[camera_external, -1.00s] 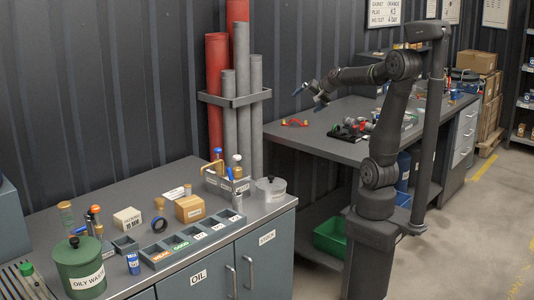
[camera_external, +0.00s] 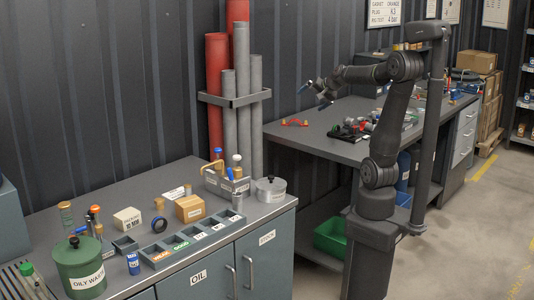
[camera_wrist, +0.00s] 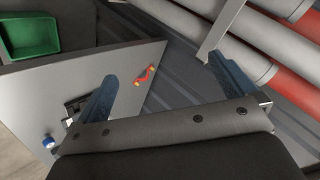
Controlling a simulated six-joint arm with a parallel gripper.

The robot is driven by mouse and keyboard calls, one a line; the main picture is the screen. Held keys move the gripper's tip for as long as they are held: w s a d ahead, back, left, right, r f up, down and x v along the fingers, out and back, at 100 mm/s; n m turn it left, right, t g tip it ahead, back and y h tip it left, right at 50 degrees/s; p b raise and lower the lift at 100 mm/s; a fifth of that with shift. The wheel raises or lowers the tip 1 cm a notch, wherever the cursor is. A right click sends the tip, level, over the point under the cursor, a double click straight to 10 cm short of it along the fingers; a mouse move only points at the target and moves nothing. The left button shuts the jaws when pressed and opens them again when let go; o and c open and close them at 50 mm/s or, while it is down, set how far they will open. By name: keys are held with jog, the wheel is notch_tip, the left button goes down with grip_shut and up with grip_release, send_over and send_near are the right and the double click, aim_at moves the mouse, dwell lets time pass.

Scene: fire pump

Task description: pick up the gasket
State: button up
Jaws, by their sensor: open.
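My gripper (camera_external: 314,96) is open and empty, held in the air above the back bench near the dark wall. In the wrist view its two blue fingers (camera_wrist: 162,70) stand wide apart. A small curved red-orange piece with yellow ends (camera_external: 294,122) lies on the back bench below my gripper. It also shows in the wrist view (camera_wrist: 144,75), between the fingers and well beyond them. I cannot tell whether it is the gasket. A black mat (camera_external: 347,133) with several small parts lies to its right; no gasket can be made out clearly there.
Red and grey pipes (camera_external: 241,110) stand in a wall rack left of the back bench (camera_external: 300,140). The near bench holds a green oily-waste can (camera_external: 81,270), a sorting tray (camera_external: 190,240) and a dark ring (camera_external: 159,225). A green bin (camera_external: 331,236) sits low under the back bench.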

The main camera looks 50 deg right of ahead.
jog(key=c, duration=1.2)
jog(key=shift+c, duration=0.2)
